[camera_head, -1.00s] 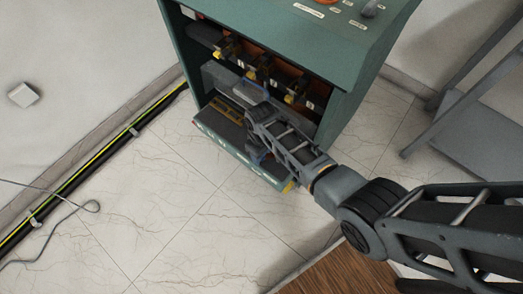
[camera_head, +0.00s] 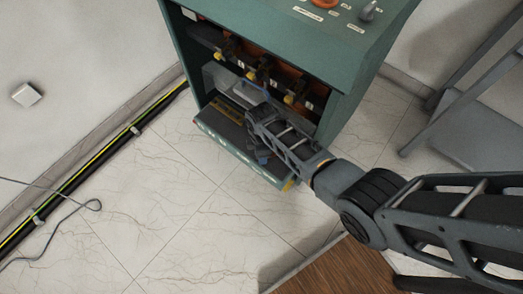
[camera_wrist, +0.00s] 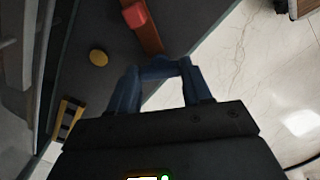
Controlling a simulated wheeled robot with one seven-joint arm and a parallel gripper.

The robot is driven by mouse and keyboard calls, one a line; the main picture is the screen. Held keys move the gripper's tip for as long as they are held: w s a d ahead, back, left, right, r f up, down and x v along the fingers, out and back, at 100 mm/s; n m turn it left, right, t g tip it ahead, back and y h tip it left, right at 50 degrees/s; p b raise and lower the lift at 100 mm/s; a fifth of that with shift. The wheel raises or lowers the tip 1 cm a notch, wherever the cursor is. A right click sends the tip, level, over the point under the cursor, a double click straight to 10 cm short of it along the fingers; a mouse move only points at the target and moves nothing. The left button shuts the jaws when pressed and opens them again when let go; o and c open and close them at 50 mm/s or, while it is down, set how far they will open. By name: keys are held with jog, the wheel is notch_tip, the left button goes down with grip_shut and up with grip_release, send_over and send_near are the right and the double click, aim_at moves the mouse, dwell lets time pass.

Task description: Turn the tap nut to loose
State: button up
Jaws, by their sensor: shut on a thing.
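The teal transformer cabinet (camera_head: 345,60) stands open at the front, with a row of dark terminals with yellow tips inside. My gripper reaches into its lower part from the right in the head view, where its fingertips are hard to make out. In the wrist view, my gripper's (camera_wrist: 162,72) two blue fingers bend inward and close together at the tips. What they hold is mostly hidden, and I cannot make out the tap nut's shape. A yellow round knob (camera_wrist: 98,57) and a brown bar with a red block (camera_wrist: 134,16) lie just beyond the fingers.
A yellow-black striped label (camera_wrist: 68,118) shows at left in the wrist view. Cables (camera_head: 75,175) run along the wall base at left. A grey metal frame (camera_head: 470,110) stands at right. The tiled floor (camera_head: 180,210) before the cabinet is clear.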

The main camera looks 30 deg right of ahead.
jog(key=shift+n, duration=0.5)
jog(key=o, duration=1.1)
jog(key=shift+c, duration=0.2)
